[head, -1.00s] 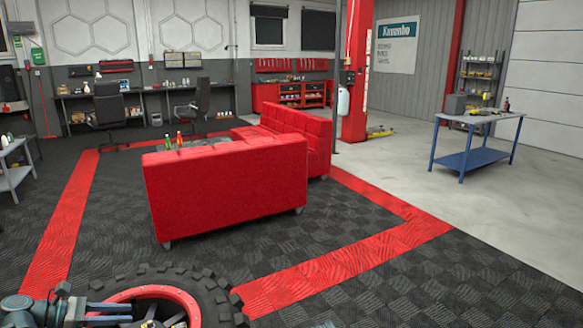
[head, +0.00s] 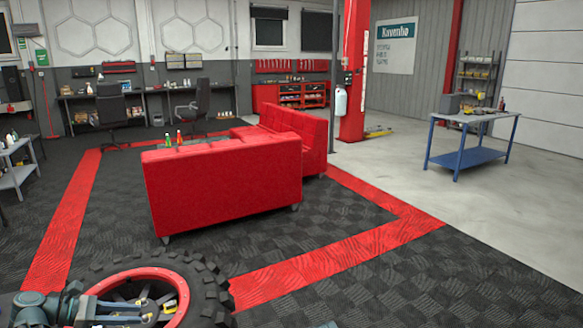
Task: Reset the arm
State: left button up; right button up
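My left gripper (head: 150,309) is at the bottom left of the head view, on the end of my blue-grey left arm. It shows in front of the red rim of a large black knobbly tyre (head: 205,290). Whether it touches the wheel cannot be told, and its fingertips are too small and cluttered to show if they are open or shut. Small yellow and dark parts show inside the rim. The lower part of the wheel is cut off by the picture edge.
A red sofa (head: 222,193) stands ahead on dark floor tiles with a red border strip (head: 330,262). A blue workbench (head: 470,125) stands at the right, a grey side table (head: 16,174) at the left edge. Floor at the right front is clear.

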pick_arm(q)
jog(key=d+f+m+g, duration=0.1)
jog(key=d, duration=0.3)
jog(key=w+d+f+m+g+y, duration=0.1)
jog(key=d+f+m, duration=0.1)
jog(key=d, duration=0.2)
jog(key=d+f+m+g, duration=0.1)
jog(key=d+m, duration=0.1)
jog(key=d, duration=0.2)
jog(key=shift+w+d+f+g+y, duration=0.15)
jog(key=shift+d+f+g+y, duration=0.15)
jog(key=shift+d+f+g, duration=0.1)
jog(key=s+d+f+m+g+y, duration=0.1)
jog(key=s+d+f+m+y, duration=0.25)
jog(key=d+m, duration=0.45)
jog(key=s+d+f+m+g+y, duration=0.1)
jog(key=s+d+f+m+y, duration=0.1)
jog(key=s+d+m+y, duration=0.45)
jog(key=s+d+f+m+g+y, duration=0.1)
jog(key=s+d+f+m, duration=0.2)
jog(key=d+m, duration=0.65)
notch_tip(320, 180, down, 10)
jog(key=d+n+b, duration=0.2)
jog(key=b, duration=0.8)
notch_tip(320, 180, up, 18)
jog(key=p, duration=1.7)
jog(key=shift+w+a+p, duration=0.25)
jog(key=shift+w+p, duration=0.1)
